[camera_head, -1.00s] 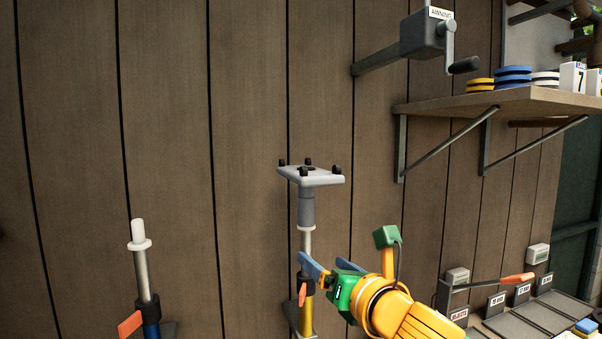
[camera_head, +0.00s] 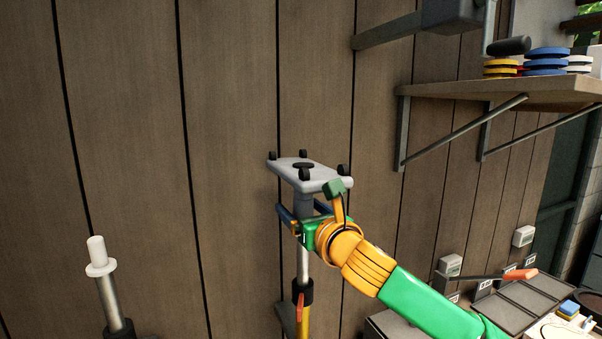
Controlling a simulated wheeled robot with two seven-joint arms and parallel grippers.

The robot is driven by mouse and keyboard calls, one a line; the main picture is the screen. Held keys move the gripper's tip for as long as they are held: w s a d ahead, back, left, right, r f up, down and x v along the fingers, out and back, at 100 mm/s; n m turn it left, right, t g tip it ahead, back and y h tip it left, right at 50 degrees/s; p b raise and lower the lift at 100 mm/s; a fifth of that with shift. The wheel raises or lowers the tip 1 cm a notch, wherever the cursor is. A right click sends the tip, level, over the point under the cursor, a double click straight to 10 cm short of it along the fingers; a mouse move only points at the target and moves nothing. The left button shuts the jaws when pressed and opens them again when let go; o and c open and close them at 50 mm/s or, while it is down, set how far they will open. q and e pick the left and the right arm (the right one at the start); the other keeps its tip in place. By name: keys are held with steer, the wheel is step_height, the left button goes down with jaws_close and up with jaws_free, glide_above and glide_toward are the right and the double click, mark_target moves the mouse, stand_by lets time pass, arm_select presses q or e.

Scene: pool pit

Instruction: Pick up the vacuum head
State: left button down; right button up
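The vacuum head (camera_head: 318,172) is a light grey plate with small black wheels at its corners and a dark knob in the middle. It sits on top of an upright pole (camera_head: 303,262) in front of the wooden wall. My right gripper (camera_head: 289,213) is at the grey neck just under the plate, with its blue fingers on either side of the neck. The fingers look apart; whether they touch the neck is not clear, as the green gripper body hides part of it. My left gripper is not in view.
A second pole with a white tip (camera_head: 97,254) stands at the lower left. A wall shelf (camera_head: 500,95) with coloured discs juts out at the upper right, below a dark crank box (camera_head: 452,12). A bench (camera_head: 505,303) with trays is at the lower right.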

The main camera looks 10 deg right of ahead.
mark_target(304, 164)
steer(key=shift+s+d+r, duration=0.15)
steer(key=shift+s+r, duration=0.05)
steer(key=shift+s, duration=0.15)
steer(key=c, duration=0.7)
jaws_close()
steer(key=shift+w, duration=0.1)
steer(key=shift+r, duration=0.15)
step_height(304, 164, up, 10)
steer(key=shift+f+p, duration=0.1)
steer(key=shift+p, duration=0.3)
steer(key=shift+p, duration=0.5)
